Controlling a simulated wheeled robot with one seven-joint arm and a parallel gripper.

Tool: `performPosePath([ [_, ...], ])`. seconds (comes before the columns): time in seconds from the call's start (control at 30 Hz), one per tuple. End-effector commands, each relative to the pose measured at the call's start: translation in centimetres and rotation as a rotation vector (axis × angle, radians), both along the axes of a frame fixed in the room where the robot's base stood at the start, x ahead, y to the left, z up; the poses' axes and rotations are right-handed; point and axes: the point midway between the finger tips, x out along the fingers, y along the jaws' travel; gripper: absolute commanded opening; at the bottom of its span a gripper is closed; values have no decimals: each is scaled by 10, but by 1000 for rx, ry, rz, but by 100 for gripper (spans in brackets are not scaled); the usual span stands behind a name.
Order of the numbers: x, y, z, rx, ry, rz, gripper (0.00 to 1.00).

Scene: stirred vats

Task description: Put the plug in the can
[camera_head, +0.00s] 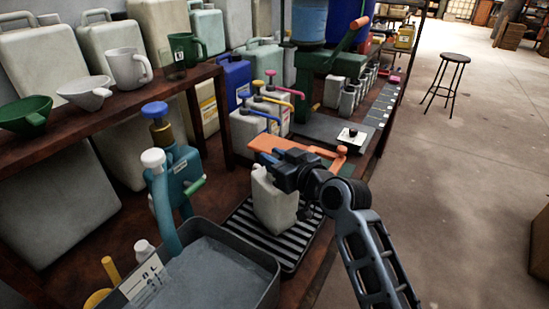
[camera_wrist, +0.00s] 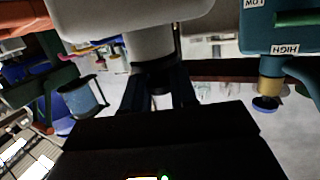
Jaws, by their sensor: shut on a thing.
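The can (camera_head: 275,204) is a pale jerrycan standing upright on a black-and-white striped tray (camera_head: 239,213). It fills the top of the upside-down wrist view (camera_wrist: 135,18), with its grey neck toward my gripper. My gripper (camera_head: 279,165) is right above the can's top in the head view. In the wrist view its two dark fingers (camera_wrist: 158,92) are shut on a small dark plug (camera_wrist: 156,66) in line with the neck. The plug is mostly hidden between the fingers. I cannot tell how deep it sits in the mouth.
An orange bar (camera_head: 312,153) lies just behind my gripper. White pump jugs (camera_head: 247,128) stand farther back. Open floor lies to the right.

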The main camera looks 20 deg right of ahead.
Motion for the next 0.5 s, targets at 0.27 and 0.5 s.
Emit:
performPosePath([
  [0.27,0,0,-3,0,0,0,29],
  [0.5,0,0,-3,0,0,0,52],
])
